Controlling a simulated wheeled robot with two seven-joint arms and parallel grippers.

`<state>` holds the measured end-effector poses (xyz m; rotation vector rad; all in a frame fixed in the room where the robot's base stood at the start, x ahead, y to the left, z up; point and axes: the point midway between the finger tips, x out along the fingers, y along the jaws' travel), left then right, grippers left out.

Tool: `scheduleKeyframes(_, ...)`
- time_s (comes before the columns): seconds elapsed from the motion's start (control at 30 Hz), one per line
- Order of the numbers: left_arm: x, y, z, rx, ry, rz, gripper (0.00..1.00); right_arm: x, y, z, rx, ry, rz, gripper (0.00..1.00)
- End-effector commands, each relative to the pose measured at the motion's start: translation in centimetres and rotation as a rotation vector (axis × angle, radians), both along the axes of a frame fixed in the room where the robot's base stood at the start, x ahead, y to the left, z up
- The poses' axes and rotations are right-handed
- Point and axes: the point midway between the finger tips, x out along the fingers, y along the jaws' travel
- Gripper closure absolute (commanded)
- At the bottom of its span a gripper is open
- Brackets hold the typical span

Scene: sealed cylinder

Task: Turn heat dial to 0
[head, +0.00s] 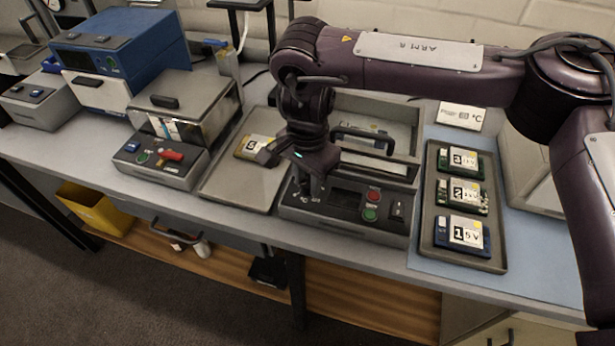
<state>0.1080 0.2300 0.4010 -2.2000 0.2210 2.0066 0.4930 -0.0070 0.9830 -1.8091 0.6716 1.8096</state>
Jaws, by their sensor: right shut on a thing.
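A grey device (345,223) with a dark front panel stands at the middle of the bench. It has a red button (374,195), a green button (370,214) and a black handle (362,135). My right gripper (312,192) points down onto the left part of the panel. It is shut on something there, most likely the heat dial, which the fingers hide. The dial's setting cannot be read. Small white markings show beside the fingers. My left gripper is not in view.
A dark tray (434,250) holds boards labelled 3, 2 and 1 at right. A °C card (461,116) stands behind it. A flat tray (229,189) with a labelled yellow item lies left of the device.

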Motion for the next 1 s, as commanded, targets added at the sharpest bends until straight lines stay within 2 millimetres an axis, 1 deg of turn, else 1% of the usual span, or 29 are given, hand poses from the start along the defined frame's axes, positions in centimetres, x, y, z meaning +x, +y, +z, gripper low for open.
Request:
scheduleKeyframes(0.03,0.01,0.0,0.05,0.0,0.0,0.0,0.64,0.21,0.07,0.31,0.004,-0.006,0.03,0.96)
scheduleKeyframes(0.2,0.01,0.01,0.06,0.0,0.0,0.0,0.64,0.21,0.09,0.33,0.005,-0.007,0.123,0.96)
scheduleKeyframes(0.4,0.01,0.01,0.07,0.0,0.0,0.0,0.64,0.23,0.08,0.33,0.004,-0.007,0.187,0.96)
scheduleKeyframes(0.97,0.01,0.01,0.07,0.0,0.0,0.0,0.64,0.24,0.07,0.32,0.004,-0.008,0.214,0.96)
scheduleKeyframes(1.0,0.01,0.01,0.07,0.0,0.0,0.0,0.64,0.23,0.07,0.33,0.004,-0.008,0.214,0.68)
